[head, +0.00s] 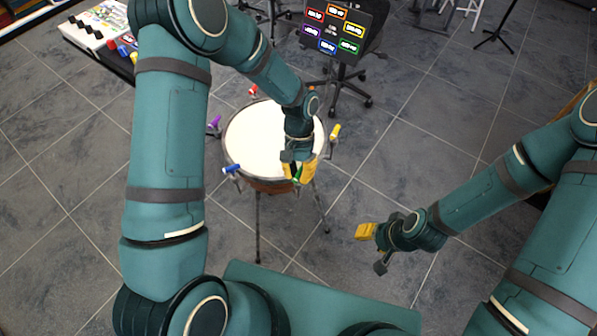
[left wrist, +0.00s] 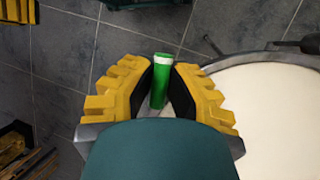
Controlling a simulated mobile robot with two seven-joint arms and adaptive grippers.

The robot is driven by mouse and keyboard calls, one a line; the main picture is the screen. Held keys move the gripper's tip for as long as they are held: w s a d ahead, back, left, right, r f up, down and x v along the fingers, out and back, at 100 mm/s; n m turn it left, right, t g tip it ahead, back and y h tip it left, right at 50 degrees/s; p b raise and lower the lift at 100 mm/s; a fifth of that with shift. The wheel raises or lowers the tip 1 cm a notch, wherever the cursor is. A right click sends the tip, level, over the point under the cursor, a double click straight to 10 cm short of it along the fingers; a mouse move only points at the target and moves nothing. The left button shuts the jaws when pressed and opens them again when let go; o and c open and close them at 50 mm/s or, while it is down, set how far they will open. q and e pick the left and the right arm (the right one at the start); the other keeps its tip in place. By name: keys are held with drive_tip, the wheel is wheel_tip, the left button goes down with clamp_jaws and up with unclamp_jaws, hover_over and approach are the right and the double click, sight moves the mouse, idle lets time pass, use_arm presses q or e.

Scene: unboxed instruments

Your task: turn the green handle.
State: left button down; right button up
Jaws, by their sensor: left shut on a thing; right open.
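The green handle (left wrist: 159,85) stands between the yellow-padded fingers of my left gripper (left wrist: 161,92) in the left wrist view, with a white band near its end. My left gripper (head: 298,170) is shut on it at the near right rim of the drum (head: 252,135). In the head view only a little of the green handle (head: 297,175) shows between the fingers. My right gripper (head: 372,247) is open and empty, apart from the drum, over the floor to its right.
Other handles around the drum rim are blue (head: 231,168), purple (head: 214,122), red (head: 253,90) and yellow (head: 335,131). A dark panel with coloured labels (head: 338,30) stands behind, near a wheeled chair (head: 348,85). The floor at right is mostly clear.

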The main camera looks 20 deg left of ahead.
use_arm(q)
drive_tip(key=m+y, duration=0.1)
drive_tip(key=m, duration=0.2)
drive_tip(key=shift+m+y, duration=0.3)
drive_tip(key=shift+m, duration=0.1)
drive_tip(key=shift+m+y+p, duration=0.3)
drive_tip(key=shift+m+y, duration=0.5)
drive_tip(key=shift+m, duration=1.1)
drive_tip(key=c, duration=1)
unclamp_jaws()
drive_tip(key=v, duration=1.2)
drive_tip(key=shift+s+d, duration=0.1)
drive_tip(key=shift+s, duration=0.05)
drive_tip(key=shift+s, duration=0.1)
